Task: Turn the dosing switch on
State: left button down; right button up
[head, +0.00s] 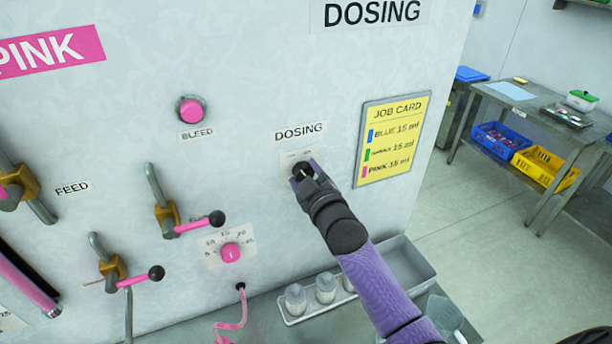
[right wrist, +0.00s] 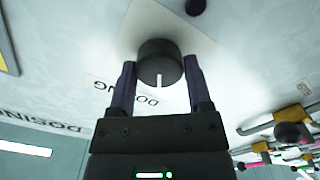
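The dosing switch is a round black knob (right wrist: 158,62) with a white line on its face, on a pale plate on the wall. In the right wrist view the line points down toward my gripper's palm, on the side where the upside-down DOSING label (right wrist: 147,99) lies. My right gripper (head: 305,171) is at the switch, below the DOSING label (head: 299,132). Its two purple fingers stand on either side of the knob, and the knob fills the gap between them. The plate's small markings are partly hidden and too small to read.
A pink bleed button (head: 191,110), a pink dial (head: 231,253) and several lever valves (head: 167,218) are left of the switch. A yellow job card (head: 392,138) hangs to its right. A tray with bottles (head: 296,299) stands below. A side table (head: 535,98) is at the right.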

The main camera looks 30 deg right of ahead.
jog(key=c, duration=0.8)
jog(key=shift+o, duration=0.2)
jog(key=shift+m, duration=0.3)
jog(key=shift+m+p, duration=0.45)
jog(key=shift+m, duration=0.55)
jog(key=m+p, duration=0.1)
jog(key=m, duration=0.2)
jog(key=shift+m, duration=0.3)
jog(key=m, duration=0.5)
jog(key=shift+d+m+p, duration=0.15)
jog(key=shift+m+p, duration=0.15)
jog(key=shift+p, duration=0.05)
jog(key=o, duration=1.3)
